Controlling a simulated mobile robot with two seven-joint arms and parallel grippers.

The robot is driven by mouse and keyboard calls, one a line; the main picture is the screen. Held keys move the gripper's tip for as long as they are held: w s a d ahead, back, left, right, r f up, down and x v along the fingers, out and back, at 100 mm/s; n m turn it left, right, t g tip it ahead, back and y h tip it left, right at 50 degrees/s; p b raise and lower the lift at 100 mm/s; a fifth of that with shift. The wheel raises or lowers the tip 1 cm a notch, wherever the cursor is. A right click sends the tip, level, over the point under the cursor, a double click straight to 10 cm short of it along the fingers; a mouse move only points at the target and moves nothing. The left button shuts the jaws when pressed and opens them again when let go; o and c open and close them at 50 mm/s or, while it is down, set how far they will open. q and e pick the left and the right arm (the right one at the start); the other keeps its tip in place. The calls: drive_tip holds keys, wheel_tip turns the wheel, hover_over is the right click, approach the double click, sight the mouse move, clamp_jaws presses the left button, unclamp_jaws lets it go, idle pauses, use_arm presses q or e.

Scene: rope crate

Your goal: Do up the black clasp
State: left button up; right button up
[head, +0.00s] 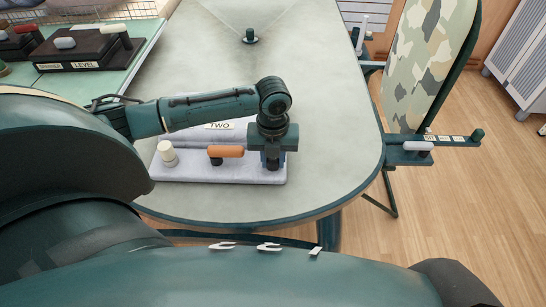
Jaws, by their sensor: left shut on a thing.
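A pale grey board (225,173) with an upright back marked "TWO" lies on the table near its front edge. A cream knob (167,152) stands at the board's left, and an orange handle (226,151) on a dark mount sits in the middle. My left gripper (272,163) points down over the board's right end, just right of the orange handle. It is shut on a small dark part there, most likely the black clasp, which the fingers almost wholly hide. Whether the clasp is done up cannot be seen. My right gripper is out of view.
The grey-green table (325,130) is clear behind and right of the board, apart from a small dark post (250,36) at the back. Dark boxes marked "LEVEL" (90,47) stand at the left. A camouflage-covered panel (430,65) with a side bracket (410,156) stands at the right.

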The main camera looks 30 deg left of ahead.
use_arm(q)
clamp_jaws()
drive_tip(key=shift+w+a+r+p, duration=0.1)
drive_tip(key=shift+w+a+p, duration=0.1)
drive_tip(key=shift+w+a, duration=0.3)
drive_tip(key=shift+w+a+p, duration=0.2)
drive_tip(key=shift+w+a, duration=0.05)
drive_tip(key=shift+w, duration=0.4)
drive_tip(key=shift+w+a, duration=0.15)
drive_tip(key=shift+w, duration=0.1)
drive_tip(key=o, duration=0.8)
unclamp_jaws()
drive_tip(key=shift+w, duration=0.1)
